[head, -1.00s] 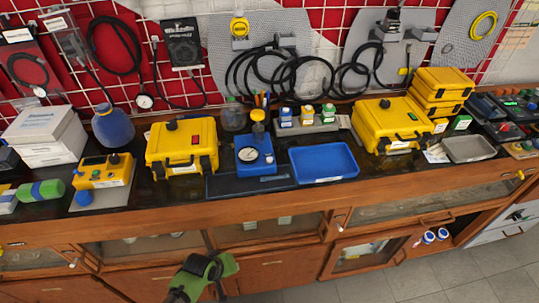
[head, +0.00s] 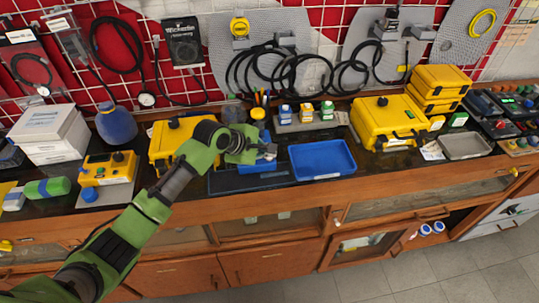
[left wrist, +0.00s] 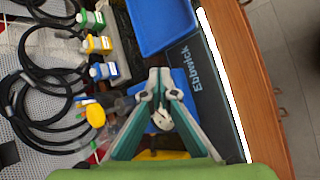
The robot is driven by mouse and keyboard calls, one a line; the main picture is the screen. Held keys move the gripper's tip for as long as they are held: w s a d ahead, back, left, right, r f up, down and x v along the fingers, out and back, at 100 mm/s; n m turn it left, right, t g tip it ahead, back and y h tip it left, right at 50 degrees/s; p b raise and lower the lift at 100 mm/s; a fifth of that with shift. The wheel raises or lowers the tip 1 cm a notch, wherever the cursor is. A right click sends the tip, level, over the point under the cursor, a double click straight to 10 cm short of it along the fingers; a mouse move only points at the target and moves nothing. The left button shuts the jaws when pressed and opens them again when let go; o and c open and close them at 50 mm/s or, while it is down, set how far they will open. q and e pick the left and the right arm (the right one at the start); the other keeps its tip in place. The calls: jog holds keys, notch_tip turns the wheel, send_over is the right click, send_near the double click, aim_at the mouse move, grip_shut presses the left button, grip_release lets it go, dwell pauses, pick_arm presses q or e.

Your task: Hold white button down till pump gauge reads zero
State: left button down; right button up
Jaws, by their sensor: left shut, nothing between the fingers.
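The blue pump unit (head: 258,167) stands on the bench behind a dark mat and is mostly hidden by my left arm in the head view. Its blue body (left wrist: 181,84) shows around the fingers in the left wrist view. A yellow cap (head: 258,113) shows above the arm, and a yellow round part (left wrist: 95,115) shows in the wrist view. My left gripper (head: 268,151) is shut and empty over the pump; in the wrist view its fingertips (left wrist: 161,82) meet above the blue body. The gauge reading and white button cannot be made out. My right gripper is not in view.
A blue tray (head: 322,160) lies right of the pump. A yellow case (head: 172,140) is partly behind my arm. Small bottles (head: 306,113) stand behind, near hanging black cables. The dark mat (head: 225,183) lies along the bench front.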

pick_arm(q)
jog(key=w+r+n, duration=0.3)
jog(key=w+r, duration=0.1)
jog(key=r, duration=0.1)
jog(key=shift+w+a+t, duration=0.3)
jog(key=shift+w+a, duration=0.05)
notch_tip(320, 180, down, 7)
jog(key=b, duration=0.9)
jog(key=shift+r, duration=0.2)
jog(key=shift+s+f, duration=0.1)
jog(key=shift+f, duration=1)
